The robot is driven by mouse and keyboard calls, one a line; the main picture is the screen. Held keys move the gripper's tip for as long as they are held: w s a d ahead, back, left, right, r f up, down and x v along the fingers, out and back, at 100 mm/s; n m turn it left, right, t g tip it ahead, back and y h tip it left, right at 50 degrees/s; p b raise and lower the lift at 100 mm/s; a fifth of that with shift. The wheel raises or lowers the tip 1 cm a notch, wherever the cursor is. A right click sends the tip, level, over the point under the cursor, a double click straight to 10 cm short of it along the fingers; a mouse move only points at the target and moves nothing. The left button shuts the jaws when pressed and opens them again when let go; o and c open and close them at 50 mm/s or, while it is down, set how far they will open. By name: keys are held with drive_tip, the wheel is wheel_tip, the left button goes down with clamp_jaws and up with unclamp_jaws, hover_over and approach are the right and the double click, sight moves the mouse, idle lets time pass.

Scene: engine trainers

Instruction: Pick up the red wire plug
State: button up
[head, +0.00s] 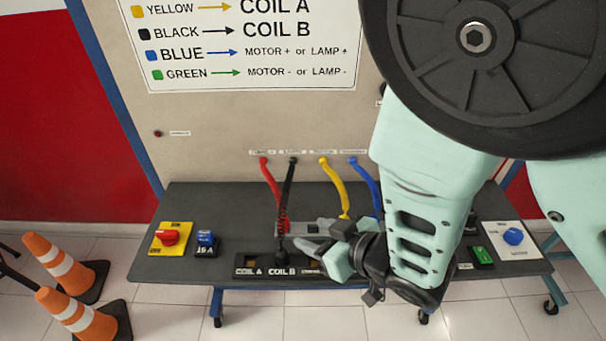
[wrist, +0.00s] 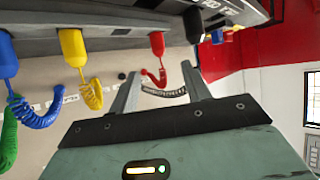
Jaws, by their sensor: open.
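In the head view my gripper (head: 286,236) is at the lower ends of the red wire (head: 271,183) and the black wire (head: 288,187), above the COIL A / COIL B block (head: 262,271). The red plug itself is hard to make out there. I see no contact with it.
The yellow plug (wrist: 72,47) and blue plug (wrist: 7,55) are beside the red one. A red rotary switch (head: 168,237) and a blue 16 A switch (head: 205,239) sit on the bench's left. Traffic cones (head: 62,262) stand on the floor at left.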

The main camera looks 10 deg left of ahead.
sight(287, 222)
drive_tip(key=p+x, duration=0.1)
drive_tip(key=x, duration=0.2)
drive_tip(key=shift+w+a+f, duration=0.15)
drive_tip(key=shift+w+a, duration=0.05)
drive_tip(key=shift+a, duration=0.15)
drive_tip(key=shift+p+x, duration=1.2)
drive_tip(key=shift+x, duration=1.4)
drive_tip(key=shift+w, duration=0.15)
clamp_jaws()
